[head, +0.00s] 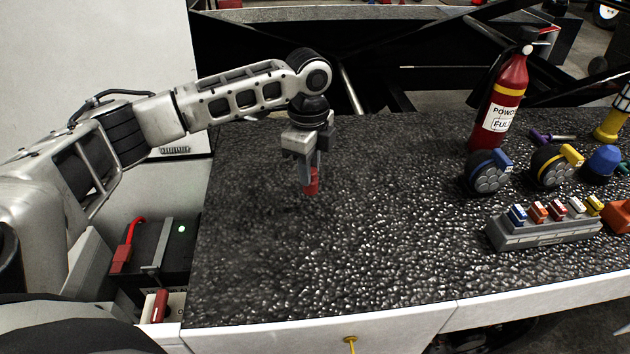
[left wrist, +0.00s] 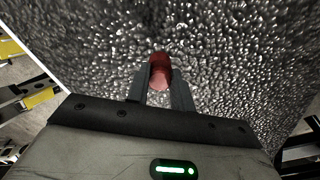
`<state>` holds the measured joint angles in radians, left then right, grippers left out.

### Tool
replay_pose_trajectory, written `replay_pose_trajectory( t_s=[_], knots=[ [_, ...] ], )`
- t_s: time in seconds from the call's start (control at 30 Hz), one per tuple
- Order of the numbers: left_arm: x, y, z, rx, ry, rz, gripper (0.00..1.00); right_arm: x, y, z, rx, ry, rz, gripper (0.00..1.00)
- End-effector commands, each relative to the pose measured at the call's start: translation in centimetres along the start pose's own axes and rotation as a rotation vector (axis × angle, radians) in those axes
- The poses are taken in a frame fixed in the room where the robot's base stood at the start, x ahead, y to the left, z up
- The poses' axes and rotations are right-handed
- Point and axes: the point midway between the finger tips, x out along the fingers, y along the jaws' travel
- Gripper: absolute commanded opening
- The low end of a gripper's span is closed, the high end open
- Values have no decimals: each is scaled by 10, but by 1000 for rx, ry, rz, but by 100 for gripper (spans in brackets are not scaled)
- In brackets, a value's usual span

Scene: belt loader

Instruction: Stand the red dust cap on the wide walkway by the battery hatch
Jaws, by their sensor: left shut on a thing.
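My left gripper (head: 309,181) is shut on the red dust cap (head: 312,185) and points down over the dark, pebbled walkway (head: 300,250). In the left wrist view the red cap (left wrist: 160,70) sits between the two fingertips (left wrist: 161,88), with the walkway behind it. I cannot tell whether the cap touches the surface. The open battery hatch (head: 155,265) lies to the left of the walkway, with a black battery, a green light and red connectors inside. My right gripper is not in view.
A red fire extinguisher (head: 502,100) stands at the right back. Near it are a blue-tagged round plug (head: 487,172), a yellow-tagged one (head: 556,166), a blue cap (head: 602,163) and a grey fuse block (head: 545,229) with coloured fuses. The walkway's left and front middle are clear.

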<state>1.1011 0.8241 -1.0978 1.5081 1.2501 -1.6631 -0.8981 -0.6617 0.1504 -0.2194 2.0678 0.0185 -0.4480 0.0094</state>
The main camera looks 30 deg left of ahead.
Motion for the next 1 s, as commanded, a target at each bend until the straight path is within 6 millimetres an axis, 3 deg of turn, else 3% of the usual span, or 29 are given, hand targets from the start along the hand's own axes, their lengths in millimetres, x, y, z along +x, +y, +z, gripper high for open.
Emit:
replay_pose_trajectory(
  t_s=[0.23, 0.43, 0.87, 0.9, 0.93, 1.0],
  knots=[
    [19, -16, -5, -1, 1, -1, 0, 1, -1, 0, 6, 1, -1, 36],
    [45, -14, -4, 0, -1, 1, 0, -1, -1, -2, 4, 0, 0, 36],
    [52, -14, -5, 0, 1, 0, 0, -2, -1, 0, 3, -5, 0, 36],
    [51, -14, -4, 0, 1, -1, 34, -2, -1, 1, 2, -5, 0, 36],
    [51, -14, -4, 0, 1, -1, 42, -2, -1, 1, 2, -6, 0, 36],
    [51, -14, -4, 0, 1, -1, 45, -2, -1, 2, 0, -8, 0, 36]
  ],
)
